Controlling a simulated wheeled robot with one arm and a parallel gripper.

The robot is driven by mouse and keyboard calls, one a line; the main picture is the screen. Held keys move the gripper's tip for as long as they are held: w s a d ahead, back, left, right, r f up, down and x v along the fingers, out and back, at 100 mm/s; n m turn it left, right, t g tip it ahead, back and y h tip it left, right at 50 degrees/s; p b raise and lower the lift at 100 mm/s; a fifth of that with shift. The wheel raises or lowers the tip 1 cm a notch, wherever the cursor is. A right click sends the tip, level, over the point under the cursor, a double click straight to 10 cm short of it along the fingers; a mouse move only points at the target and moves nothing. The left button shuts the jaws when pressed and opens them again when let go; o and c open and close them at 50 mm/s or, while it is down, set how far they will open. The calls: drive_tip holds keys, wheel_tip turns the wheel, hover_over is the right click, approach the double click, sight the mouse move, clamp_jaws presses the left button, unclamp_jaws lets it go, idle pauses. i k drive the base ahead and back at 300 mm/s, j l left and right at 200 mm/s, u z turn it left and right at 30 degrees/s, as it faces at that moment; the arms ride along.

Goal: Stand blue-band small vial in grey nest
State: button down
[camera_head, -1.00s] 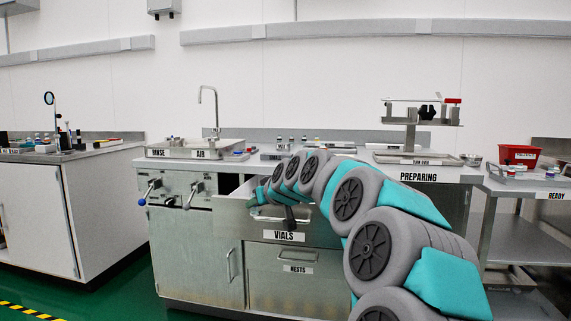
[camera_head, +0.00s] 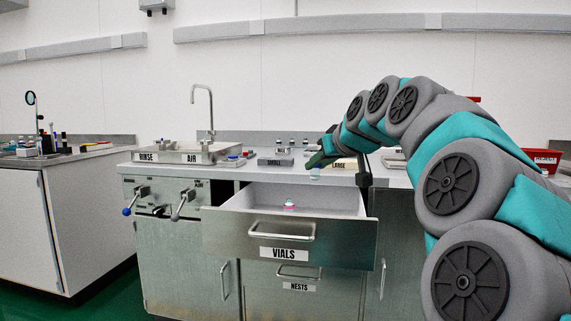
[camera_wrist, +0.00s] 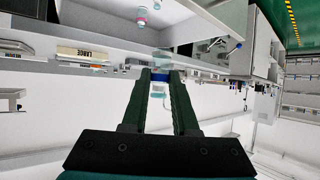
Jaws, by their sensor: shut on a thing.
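My gripper (camera_head: 320,160) is above the counter edge, at the back right of the open vials drawer. In the wrist view my gripper (camera_wrist: 160,78) is shut on a clear vial with a blue band (camera_wrist: 160,76), held between the fingertips. The vial shows faintly under the gripper in the head view (camera_head: 315,173). A grey block labelled SMALL (camera_head: 275,162), which looks like the grey nest, sits on the counter left of my gripper. Its holes are too small to make out.
The open drawer (camera_head: 318,230) juts out below and holds a vial with a pink band (camera_head: 289,206). A tan block labelled LARGE (camera_head: 345,164) is partly behind my gripper. The rinse and air basin (camera_head: 175,155) stands left. Several small vials stand behind the blocks.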

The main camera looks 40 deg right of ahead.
sight(286, 163)
drive_tip(key=i+l, duration=0.85)
drive_tip(key=l, duration=0.15)
